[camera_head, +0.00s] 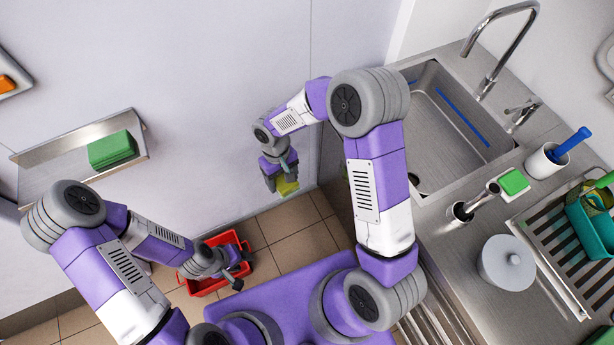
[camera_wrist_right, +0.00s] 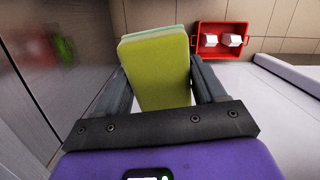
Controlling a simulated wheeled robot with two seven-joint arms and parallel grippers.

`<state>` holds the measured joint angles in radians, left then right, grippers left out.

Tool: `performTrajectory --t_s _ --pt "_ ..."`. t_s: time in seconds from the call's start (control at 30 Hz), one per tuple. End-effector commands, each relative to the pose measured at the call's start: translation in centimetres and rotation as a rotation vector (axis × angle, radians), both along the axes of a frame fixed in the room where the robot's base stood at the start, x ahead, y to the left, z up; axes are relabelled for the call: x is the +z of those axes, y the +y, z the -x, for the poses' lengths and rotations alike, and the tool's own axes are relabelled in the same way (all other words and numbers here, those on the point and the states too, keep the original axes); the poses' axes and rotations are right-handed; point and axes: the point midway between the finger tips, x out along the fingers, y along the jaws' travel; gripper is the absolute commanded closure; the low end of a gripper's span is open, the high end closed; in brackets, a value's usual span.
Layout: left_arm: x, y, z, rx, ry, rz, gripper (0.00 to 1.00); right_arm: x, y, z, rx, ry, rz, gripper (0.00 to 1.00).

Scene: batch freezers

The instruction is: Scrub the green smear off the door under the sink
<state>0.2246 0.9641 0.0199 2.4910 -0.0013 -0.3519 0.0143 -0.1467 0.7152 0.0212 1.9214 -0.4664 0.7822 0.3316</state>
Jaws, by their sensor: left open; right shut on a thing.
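My right gripper (camera_head: 282,172) is shut on a yellow-green sponge (camera_head: 288,188), low beside the sink counter. In the right wrist view the sponge (camera_wrist_right: 155,75) stands between both fingers, with a paler green layer along its far edge. The metal door (camera_wrist_right: 35,110) fills the left of that view, with a blurred green smear (camera_wrist_right: 64,50) on it and a dark reddish patch beside it. The sponge appears apart from the door. My left gripper (camera_head: 240,275) is open and empty over the red crate's right side. The smear is hidden in the head view.
The red crate (camera_wrist_right: 222,25) with white items stands on the tiled floor. The counter with the sink (camera_head: 460,125) rises right of my right gripper. A wall shelf (camera_head: 60,165) holds a green block (camera_head: 111,149) at left. Bare floor tiles lie between crate and counter.

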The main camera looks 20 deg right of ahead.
Motion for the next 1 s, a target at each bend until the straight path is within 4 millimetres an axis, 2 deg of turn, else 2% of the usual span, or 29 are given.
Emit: performTrajectory --t_s 0.03,0.1,0.2,0.37,0.47,0.6,0.7,0.8,1.0 --pt "-1.6 0.0 0.0 0.000 0.001 0.000 0.57 -2.9 -0.9 -0.3 0.066 0.057 -0.001 0.59" --pt "-2.8 0.0 0.0 0.000 0.001 0.000 0.57 -5.6 -2.3 -0.6 0.198 0.151 0.009 0.59" --pt "-4.6 0.0 0.0 0.000 0.000 0.000 0.57 -9.4 -4.3 -1.2 0.420 0.309 0.056 0.59" --pt "-7.4 0.0 0.0 0.000 0.000 0.000 0.57 -14.1 -7.7 -2.0 0.770 0.577 0.224 0.59" --pt "-9.4 0.0 0.0 0.000 0.000 0.000 0.57 -16.9 -9.8 -2.8 0.988 0.752 0.405 0.59" --pt "-12.6 0.0 0.0 0.000 0.000 0.000 0.57 -20.5 -12.6 -4.5 1.237 0.957 0.742 0.59" --pt "-14.4 0.0 0.0 0.000 0.000 0.000 0.57 -22.0 -13.5 -5.8 1.319 1.030 0.933 0.59" --pt "-15.4 0.0 0.0 0.000 0.000 0.000 0.57 -22.8 -13.7 -6.8 1.352 1.063 1.053 0.59" --pt "-15.9 0.0 0.0 0.000 0.000 0.000 0.57 -23.1 -13.8 -7.6 1.366 1.083 1.137 0.59"
